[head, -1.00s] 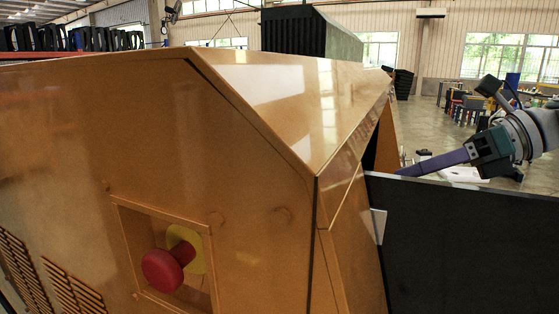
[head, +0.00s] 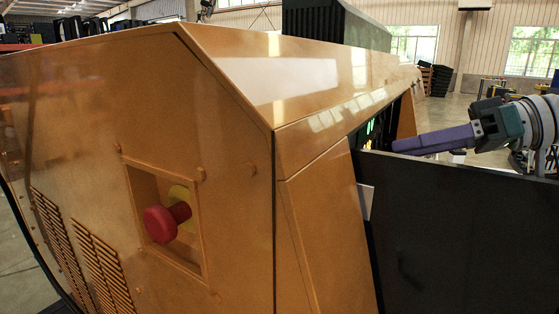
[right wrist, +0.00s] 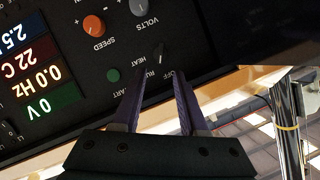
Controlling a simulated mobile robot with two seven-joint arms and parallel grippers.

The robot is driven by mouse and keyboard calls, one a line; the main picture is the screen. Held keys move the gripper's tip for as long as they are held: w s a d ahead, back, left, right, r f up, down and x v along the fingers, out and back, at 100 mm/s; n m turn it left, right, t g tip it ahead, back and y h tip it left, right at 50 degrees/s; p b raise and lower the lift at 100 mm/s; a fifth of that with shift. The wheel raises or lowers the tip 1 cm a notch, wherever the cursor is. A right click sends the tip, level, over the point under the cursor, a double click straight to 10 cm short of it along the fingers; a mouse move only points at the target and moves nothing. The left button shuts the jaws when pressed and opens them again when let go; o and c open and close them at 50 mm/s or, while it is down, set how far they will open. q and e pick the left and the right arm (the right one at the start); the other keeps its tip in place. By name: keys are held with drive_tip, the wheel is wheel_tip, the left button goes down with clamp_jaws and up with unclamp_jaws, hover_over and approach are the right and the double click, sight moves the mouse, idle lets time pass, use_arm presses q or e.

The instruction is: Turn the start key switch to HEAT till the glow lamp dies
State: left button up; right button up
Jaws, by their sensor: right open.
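The start key switch (right wrist: 158,53) shows in the right wrist view as a small dark lever on the black panel (right wrist: 70,105), with OFF, RUN, HEAT and START lettered near it. My right gripper (right wrist: 160,74) is open, with its two purple fingers apart and nothing between them. The switch lies just beyond the fingertips, and I see no contact. In the head view the right gripper (head: 397,146) reaches to the cabinet's side opening, its fingers hidden from each other. A dull green disc (right wrist: 113,74) sits near START; whether it is the glow lamp I cannot tell. My left gripper is not in view.
The orange cabinet (head: 100,110) carries a red stop button (head: 160,224). A dark door panel (head: 460,225) stands below my right arm.

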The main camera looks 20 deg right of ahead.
drive_tip(key=b+x, duration=0.1)
drive_tip(key=x, duration=0.8)
drive_tip(key=shift+w+a, duration=0.2)
drive_tip(key=shift+a, duration=0.2)
drive_tip(key=shift+f, duration=0.1)
clamp_jaws()
